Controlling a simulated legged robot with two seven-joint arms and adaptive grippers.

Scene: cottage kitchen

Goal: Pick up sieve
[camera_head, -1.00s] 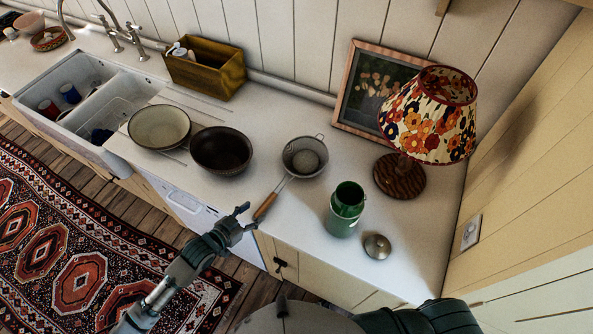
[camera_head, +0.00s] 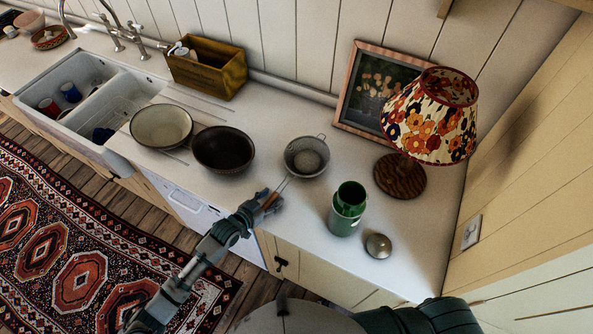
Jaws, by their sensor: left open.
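The sieve (camera_head: 307,157) lies on the white counter, a round metal mesh bowl with a small loop at its far rim. Its thin handle runs down and left toward the counter's front edge and ends in a wooden grip, partly hidden by my left gripper. My left gripper (camera_head: 271,200) is open, with its fingers at the wooden grip. I cannot tell whether the fingers touch it. My right gripper is not in view.
A dark bowl (camera_head: 223,150) and a cream bowl (camera_head: 161,128) stand left of the sieve. A green jar (camera_head: 347,208), a round metal lid (camera_head: 378,246) and a floral lamp (camera_head: 432,116) are to its right. A wooden box (camera_head: 208,70) stands behind near the sink.

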